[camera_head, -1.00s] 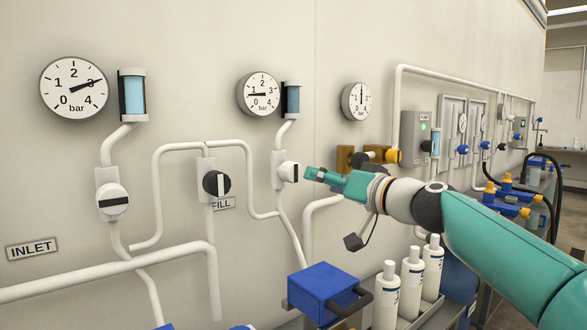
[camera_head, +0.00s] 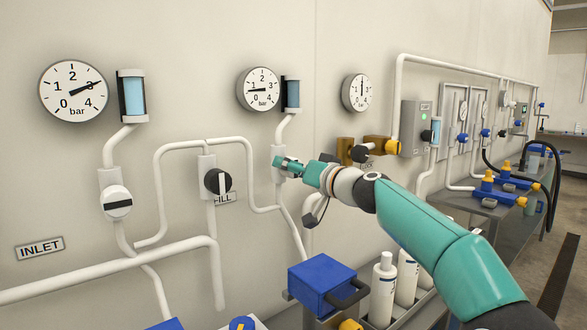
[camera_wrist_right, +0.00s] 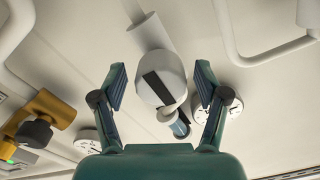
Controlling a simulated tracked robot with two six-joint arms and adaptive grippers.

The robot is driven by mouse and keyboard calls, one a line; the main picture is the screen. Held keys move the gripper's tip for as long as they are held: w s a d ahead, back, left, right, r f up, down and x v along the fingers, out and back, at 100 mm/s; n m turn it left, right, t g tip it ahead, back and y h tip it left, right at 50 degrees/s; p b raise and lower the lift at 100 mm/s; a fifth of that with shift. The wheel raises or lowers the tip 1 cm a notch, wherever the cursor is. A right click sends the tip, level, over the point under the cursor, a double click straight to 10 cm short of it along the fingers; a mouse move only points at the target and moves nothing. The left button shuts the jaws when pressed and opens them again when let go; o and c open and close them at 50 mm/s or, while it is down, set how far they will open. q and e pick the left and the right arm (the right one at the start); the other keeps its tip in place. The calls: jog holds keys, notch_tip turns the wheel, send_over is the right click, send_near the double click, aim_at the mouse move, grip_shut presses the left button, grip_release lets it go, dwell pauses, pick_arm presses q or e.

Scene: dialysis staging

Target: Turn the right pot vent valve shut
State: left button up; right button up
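The right pot vent valve is a white round knob with a black bar, on a pipe below the middle gauge. In the right wrist view the knob (camera_wrist_right: 172,72) sits between the fingers of my right gripper (camera_wrist_right: 160,68), with a gap on both sides. Its black bar lies slanted in that view. My right gripper (camera_head: 282,163) is open at the knob in the head view and hides most of it there. My left gripper is not in view.
A black FILL knob (camera_head: 217,181) and another white knob (camera_head: 117,202) are on the wall to the left. Gauges (camera_head: 259,89) and a sight tube (camera_head: 292,94) are above. A blue box (camera_head: 322,285) and white bottles (camera_head: 383,290) stand below.

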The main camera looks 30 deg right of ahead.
jog(key=c, duration=1)
jog(key=shift+c, duration=0.2)
jog(key=shift+m, duration=0.4)
jog(key=m, duration=0.3)
jog(key=shift+m, duration=0.3)
jog(key=m, duration=0.4)
jog(key=shift+m, duration=0.3)
jog(key=m+p, duration=0.1)
jog(key=m, duration=0.4)
jog(key=shift+f, duration=0.1)
jog(key=m+p, duration=0.1)
jog(key=m, duration=0.2)
jog(key=shift+f, duration=0.15)
jog(key=shift+m, duration=0.5)
jog(key=shift+f, duration=0.15)
